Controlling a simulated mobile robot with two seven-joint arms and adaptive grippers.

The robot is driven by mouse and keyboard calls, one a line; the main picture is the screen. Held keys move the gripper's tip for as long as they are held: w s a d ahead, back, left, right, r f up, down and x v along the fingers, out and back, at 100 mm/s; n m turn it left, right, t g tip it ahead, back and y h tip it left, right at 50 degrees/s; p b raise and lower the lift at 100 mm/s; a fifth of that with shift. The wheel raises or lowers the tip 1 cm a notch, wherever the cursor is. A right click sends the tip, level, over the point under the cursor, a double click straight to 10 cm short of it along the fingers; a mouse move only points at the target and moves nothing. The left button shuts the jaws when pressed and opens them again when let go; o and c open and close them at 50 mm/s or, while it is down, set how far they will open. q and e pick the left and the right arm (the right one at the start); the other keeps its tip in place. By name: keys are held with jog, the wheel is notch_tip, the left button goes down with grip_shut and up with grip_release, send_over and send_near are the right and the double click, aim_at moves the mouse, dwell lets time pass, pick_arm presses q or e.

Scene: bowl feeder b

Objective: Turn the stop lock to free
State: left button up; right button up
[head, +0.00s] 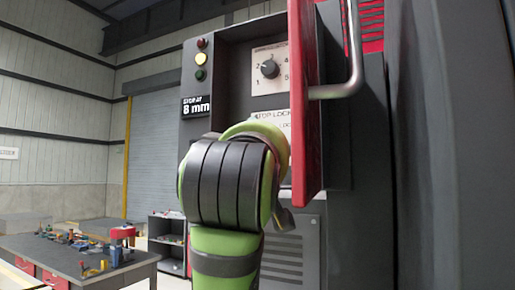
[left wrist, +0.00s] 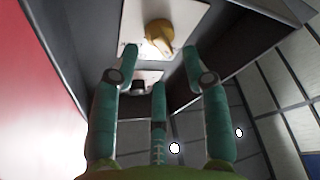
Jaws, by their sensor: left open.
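The stop lock's white plate (head: 270,119) shows in the head view below a numbered dial, mostly hidden behind my left arm. In the left wrist view a yellow knob (left wrist: 158,35) stands on a white plate (left wrist: 190,14). My left gripper (left wrist: 160,52) is open, its teal fingers pointing at the knob. The knob shows between the two outer fingertips, with nothing held. Whether a finger touches it I cannot tell. The knob's markings are too blurred to read. In the head view my arm hides the left gripper's fingers. My right gripper is in neither view.
A black dial (head: 269,69) sits above the stop lock plate. A red door (head: 305,110) with a metal handle (head: 343,80) stands open just right of my arm. A sign (head: 196,106) reads "STOP AT 8 mm". A workbench (head: 60,262) with tools stands lower left.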

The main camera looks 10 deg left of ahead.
pick_arm(q)
jog(key=v, duration=0.8)
jog(key=shift+a, duration=0.2)
jog(key=shift+r, duration=0.1)
